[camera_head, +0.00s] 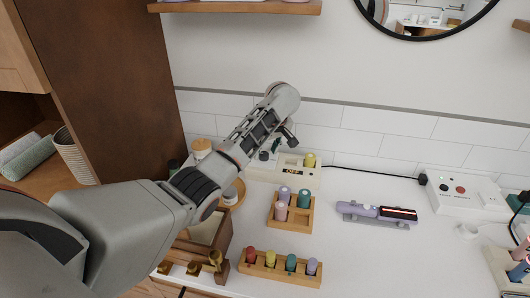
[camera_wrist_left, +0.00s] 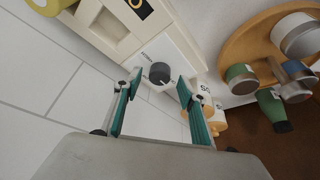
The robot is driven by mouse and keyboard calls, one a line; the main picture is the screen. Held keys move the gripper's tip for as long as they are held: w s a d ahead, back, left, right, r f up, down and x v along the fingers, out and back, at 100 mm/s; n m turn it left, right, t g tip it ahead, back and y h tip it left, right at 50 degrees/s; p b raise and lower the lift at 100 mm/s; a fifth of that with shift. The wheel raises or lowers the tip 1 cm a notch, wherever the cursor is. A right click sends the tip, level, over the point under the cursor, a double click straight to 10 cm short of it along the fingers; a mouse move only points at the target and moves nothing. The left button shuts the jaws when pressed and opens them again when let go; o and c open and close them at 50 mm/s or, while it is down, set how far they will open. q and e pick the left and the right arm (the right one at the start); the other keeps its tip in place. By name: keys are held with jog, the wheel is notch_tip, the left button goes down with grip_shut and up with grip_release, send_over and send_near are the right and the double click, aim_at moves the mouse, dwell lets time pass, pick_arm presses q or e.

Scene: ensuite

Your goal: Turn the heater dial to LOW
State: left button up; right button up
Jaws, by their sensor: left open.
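The heater (camera_head: 284,174) is a cream box against the tiled wall, with a small orange-lit display and a yellow cylinder on it. Its dark round dial (camera_wrist_left: 160,73) sits on a white panel in the left wrist view. The small labels around the dial are too blurred to read surely. My left gripper (camera_wrist_left: 160,80) is open, with its two green-padded fingers on either side of the dial; contact cannot be told. In the head view my left gripper (camera_head: 277,143) is over the heater's left end and partly hides it. My right gripper is not in view.
A wooden holder (camera_head: 290,228) with several cylinders and a rack (camera_head: 280,277) of coloured ones stand in front. A round wooden tray (camera_wrist_left: 237,45) with bottles is beside the heater. A purple styling tool (camera_head: 376,212) and white control box (camera_head: 463,193) lie right.

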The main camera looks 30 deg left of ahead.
pick_arm(q)
jog(key=shift+w+a+f, duration=0.2)
jog(key=shift+a+f, duration=0.05)
jog(key=shift+f, duration=0.4)
jog(key=c, duration=1.1)
